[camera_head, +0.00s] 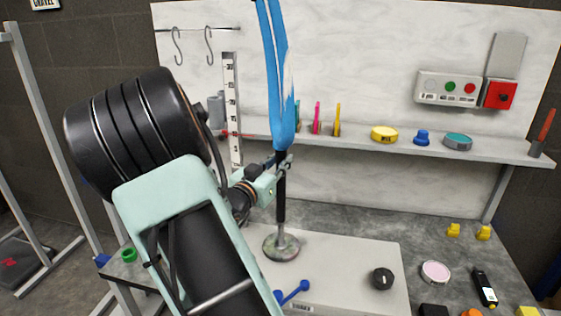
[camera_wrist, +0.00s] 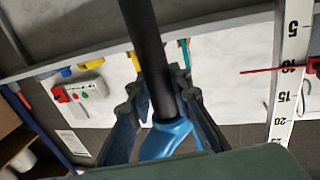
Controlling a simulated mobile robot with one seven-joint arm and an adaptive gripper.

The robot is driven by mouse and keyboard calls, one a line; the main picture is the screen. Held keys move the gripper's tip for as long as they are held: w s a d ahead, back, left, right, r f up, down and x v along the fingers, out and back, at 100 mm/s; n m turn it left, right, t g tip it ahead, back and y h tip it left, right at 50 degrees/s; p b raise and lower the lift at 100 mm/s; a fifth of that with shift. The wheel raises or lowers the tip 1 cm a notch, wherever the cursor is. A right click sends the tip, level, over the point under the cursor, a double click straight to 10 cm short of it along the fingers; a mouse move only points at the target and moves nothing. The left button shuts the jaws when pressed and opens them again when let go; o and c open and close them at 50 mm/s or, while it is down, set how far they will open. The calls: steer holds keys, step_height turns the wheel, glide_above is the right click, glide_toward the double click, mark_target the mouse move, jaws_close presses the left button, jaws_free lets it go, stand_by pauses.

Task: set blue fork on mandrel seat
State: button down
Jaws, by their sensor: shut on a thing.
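The blue fork (camera_head: 283,110) is upright, its two blue legs up and its black tube (camera_head: 281,200) pointing down. My gripper (camera_head: 280,168) is shut on the tube just below the blue crown. In the wrist view, my fingers (camera_wrist: 160,92) lie on both sides of the black tube (camera_wrist: 150,50), and the blue crown (camera_wrist: 168,140) shows close by. The mandrel seat (camera_head: 281,247) is a round metal base with a short post on the pale plate. The tube's lower end lines up with the post in the head view; I cannot tell whether they touch.
A pale plate (camera_head: 350,260) on the bench carries a black knob (camera_head: 382,278) and a blue dumbbell-shaped piece (camera_head: 292,292). A shelf (camera_head: 350,142) behind holds a yellow tin (camera_head: 384,134) and other small items. A vertical scale (camera_head: 232,110) stands close left of the fork.

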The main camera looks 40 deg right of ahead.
mark_target(279, 195)
steer(key=shift+f+b, duration=4)
steer(key=shift+f, duration=1.25)
stand_by(0.3)
steer(key=c, duration=1.8)
jaws_free()
steer(key=shift+o, duration=0.6)
steer(key=shift+f, duration=0.1)
steer(key=shift+a, duration=0.1)
steer(key=v, duration=1.2)
